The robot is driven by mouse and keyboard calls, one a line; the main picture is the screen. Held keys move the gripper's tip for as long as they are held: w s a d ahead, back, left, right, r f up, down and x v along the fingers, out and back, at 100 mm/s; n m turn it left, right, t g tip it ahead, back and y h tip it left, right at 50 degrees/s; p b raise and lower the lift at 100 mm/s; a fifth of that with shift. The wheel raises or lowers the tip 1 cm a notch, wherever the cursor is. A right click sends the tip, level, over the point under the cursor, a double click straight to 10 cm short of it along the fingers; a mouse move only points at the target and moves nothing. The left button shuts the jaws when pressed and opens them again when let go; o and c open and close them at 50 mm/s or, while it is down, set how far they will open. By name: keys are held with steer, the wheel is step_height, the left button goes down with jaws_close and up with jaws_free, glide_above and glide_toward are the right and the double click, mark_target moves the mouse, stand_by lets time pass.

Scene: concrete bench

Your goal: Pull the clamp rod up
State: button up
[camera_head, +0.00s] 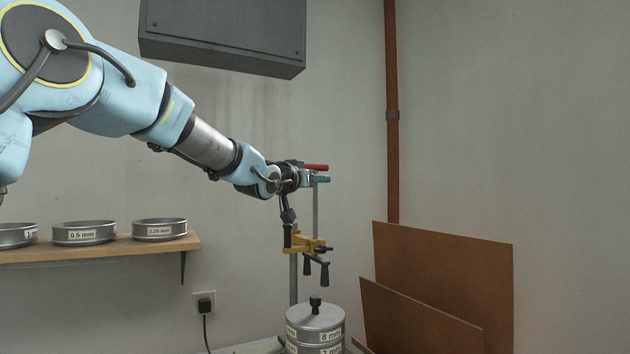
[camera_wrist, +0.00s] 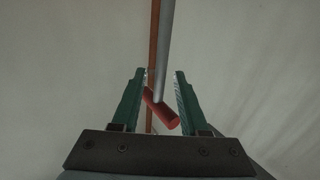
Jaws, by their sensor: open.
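The clamp rod (camera_head: 315,212) is a thin grey upright rod with a red crossbar handle (camera_head: 316,167) at its top. It passes down to a yellow clamp (camera_head: 306,244) with dark handles. My gripper (camera_head: 322,179) is at the rod's upper end, just below the red handle. In the wrist view the teal fingers (camera_wrist: 161,74) are open. The red handle (camera_wrist: 162,111) lies tilted between them, and the grey rod (camera_wrist: 164,45) runs up from it. Gaps show beside the handle; I cannot tell whether a finger touches it.
A stack of round metal sieves (camera_head: 315,322) with a dark knob stands below the clamp. A wooden shelf (camera_head: 120,250) with sieves is at left. A grey wall box (camera_head: 222,38) hangs above my arm. Brown boards (camera_head: 445,275) lean at right beside a rust-coloured pipe (camera_head: 392,160).

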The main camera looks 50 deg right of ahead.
steer(key=shift+a+f, duration=0.1)
steer(key=b+v, duration=0.3)
steer(key=v, duration=0.7)
steer(key=shift+a, duration=0.3)
